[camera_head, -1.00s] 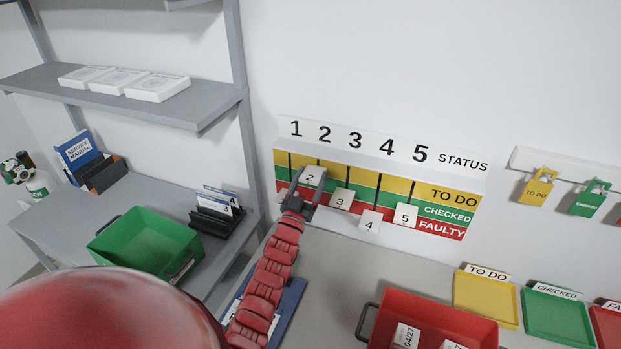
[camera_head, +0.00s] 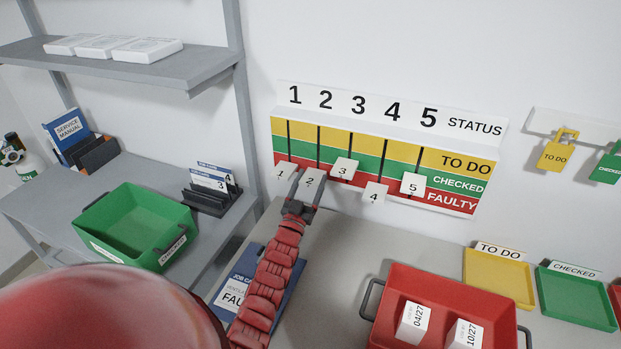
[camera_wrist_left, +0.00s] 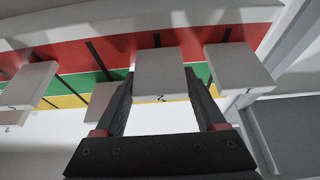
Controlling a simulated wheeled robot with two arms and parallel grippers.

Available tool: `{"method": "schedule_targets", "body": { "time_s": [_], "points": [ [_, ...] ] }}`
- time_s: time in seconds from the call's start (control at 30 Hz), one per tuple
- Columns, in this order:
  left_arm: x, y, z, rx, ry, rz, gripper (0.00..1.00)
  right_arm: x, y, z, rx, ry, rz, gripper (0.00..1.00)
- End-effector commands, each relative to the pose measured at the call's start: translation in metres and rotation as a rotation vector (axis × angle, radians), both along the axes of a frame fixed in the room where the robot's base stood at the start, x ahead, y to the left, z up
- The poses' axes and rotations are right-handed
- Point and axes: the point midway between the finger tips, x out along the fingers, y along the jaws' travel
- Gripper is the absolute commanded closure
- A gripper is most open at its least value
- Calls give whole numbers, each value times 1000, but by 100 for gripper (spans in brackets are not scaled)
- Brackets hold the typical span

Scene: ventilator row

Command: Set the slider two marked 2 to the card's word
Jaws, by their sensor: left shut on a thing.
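The status board (camera_head: 458,163) hangs on the wall with yellow TO DO, green CHECKED and red FAULTY bands. Slider 2 (camera_head: 309,181) is a white tile low in its slot, in front of the red band. My left gripper (camera_head: 307,188) is shut on it, one finger on each side. The left wrist view shows slider 2 (camera_wrist_left: 160,74) between the fingers (camera_wrist_left: 161,92), against the red band. The job card (camera_head: 235,291) lies on the bench, partly behind my left arm; its large word begins "FAU", the rest hidden. My right gripper is not in view.
Slider 1 (camera_head: 283,171) is close left of my fingers, and slider 3 (camera_head: 343,169) is to their right. Sliders 4 (camera_head: 375,193) and 5 (camera_head: 412,184) are farther right. A red bin (camera_head: 452,285) and coloured trays (camera_head: 497,281) stand on the bench.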

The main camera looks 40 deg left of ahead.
Motion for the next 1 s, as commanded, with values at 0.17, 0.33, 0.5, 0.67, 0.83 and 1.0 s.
{"method": "schedule_targets", "body": {
  "time_s": [0.17, 0.33, 0.5, 0.67, 0.83, 1.0],
  "points": [
    [0, 0, -7, -1, 6, 0, 100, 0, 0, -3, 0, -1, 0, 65],
    [0, 0, -8, -2, 9, 1, 26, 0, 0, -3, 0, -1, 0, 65],
    [0, 0, -7, -1, 6, 0, 0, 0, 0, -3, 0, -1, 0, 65],
    [0, 0, -6, -1, 3, 0, 0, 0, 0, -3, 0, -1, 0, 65],
    [-6, -1, -9, 0, 2, 0, 0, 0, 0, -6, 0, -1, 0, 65],
    [-31, -6, -22, -1, 2, 1, 0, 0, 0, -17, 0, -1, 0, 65]
  ]
}}
